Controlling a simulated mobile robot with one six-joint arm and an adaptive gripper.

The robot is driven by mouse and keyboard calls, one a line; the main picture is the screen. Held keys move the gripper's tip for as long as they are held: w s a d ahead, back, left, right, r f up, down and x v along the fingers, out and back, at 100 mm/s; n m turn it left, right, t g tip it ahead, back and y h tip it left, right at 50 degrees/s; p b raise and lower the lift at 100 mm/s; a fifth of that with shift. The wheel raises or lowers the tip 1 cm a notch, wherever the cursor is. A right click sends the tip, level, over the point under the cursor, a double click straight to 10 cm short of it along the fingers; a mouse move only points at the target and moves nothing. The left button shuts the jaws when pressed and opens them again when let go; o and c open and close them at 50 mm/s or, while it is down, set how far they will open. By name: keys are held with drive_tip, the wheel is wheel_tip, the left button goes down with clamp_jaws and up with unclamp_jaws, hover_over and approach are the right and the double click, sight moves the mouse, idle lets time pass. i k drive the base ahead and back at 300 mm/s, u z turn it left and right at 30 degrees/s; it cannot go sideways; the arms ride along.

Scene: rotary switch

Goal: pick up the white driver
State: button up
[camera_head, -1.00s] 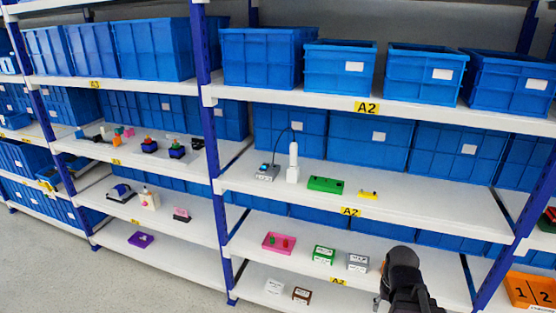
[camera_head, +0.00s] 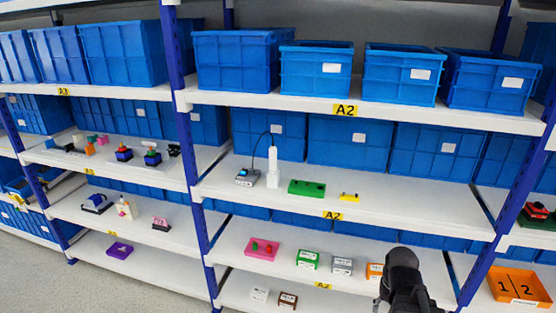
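A white upright device (camera_head: 273,165), which looks like the white driver, stands on the middle shelf of the A2 rack. A thin dark cable arcs from its top toward a small grey-and-blue box (camera_head: 247,177) just left of it. The dark end of my arm (camera_head: 402,280) shows at the bottom right, in front of the lower shelves. It is well apart from the white device, below and to its right. Its fingers cannot be made out.
A green block (camera_head: 307,187) and a small yellow piece (camera_head: 349,197) lie right of the white device. Blue bins (camera_head: 349,140) stand behind it. A blue post (camera_head: 183,130) rises to the left. The right part of that shelf (camera_head: 430,210) is bare.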

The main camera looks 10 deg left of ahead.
sight(273, 149)
drive_tip(key=i, duration=0.85)
drive_tip(key=u, duration=0.05)
